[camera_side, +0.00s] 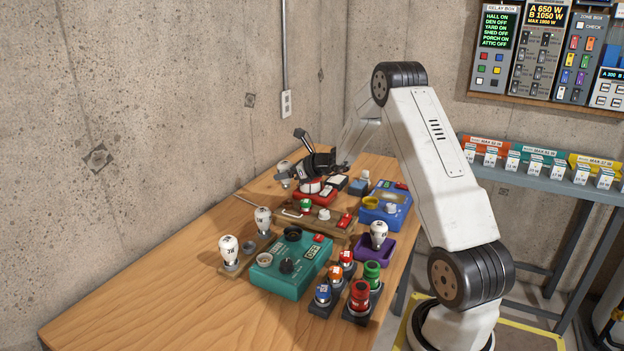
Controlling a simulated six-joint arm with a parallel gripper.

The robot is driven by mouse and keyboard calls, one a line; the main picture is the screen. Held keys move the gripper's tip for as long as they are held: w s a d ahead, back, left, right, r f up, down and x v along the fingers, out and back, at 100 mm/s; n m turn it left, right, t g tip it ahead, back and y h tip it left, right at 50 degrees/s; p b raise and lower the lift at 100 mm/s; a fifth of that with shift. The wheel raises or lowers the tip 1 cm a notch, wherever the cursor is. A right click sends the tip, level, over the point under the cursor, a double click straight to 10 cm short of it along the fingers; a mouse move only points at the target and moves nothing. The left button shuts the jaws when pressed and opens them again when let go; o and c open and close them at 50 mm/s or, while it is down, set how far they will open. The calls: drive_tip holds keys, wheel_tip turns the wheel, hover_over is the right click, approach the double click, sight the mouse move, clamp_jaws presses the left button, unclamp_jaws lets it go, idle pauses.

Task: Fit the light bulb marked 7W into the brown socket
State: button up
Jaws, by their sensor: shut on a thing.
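My gripper (292,174) is at the far end of the table, low over the crowded back of the work area, with its jaws toward the left. It is shut on what looks like a white light bulb (284,166); its marking is not readable and the jaws partly hide it. Two white bulbs stand upright at the left, one nearer (229,246) and one behind it (263,217), on a brown wooden strip (233,270) with small round sockets beside them. Another bulb (379,231) stands on a purple base (365,252). I cannot tell which socket is the brown one.
A teal box (277,286) with a knob, a red unit (316,198), a blue box (395,217) and a brown board (335,229) crowd the table. Several coloured fittings (360,297) stand in front. The near-left wooden tabletop (150,310) is clear; a concrete wall (130,120) is behind.

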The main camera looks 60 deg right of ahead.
sight(288, 187)
drive_tip(key=shift+w+d+f+m+h, duration=0.1)
drive_tip(key=shift+w+d+m+h, duration=0.1)
drive_tip(key=shift+d, duration=0.35)
drive_tip(key=shift+w+d+f+m+h, duration=0.1)
drive_tip(key=shift+w+d, duration=0.1)
drive_tip(key=shift+d, duration=0.3)
drive_tip(key=shift+f, duration=0.1)
drive_tip(key=shift+f, duration=2.8)
drive_tip(key=shift+f, duration=0.45)
drive_tip(key=o, duration=1)
drive_tip(key=shift+s, duration=0.15)
drive_tip(key=shift+v, duration=5.4)
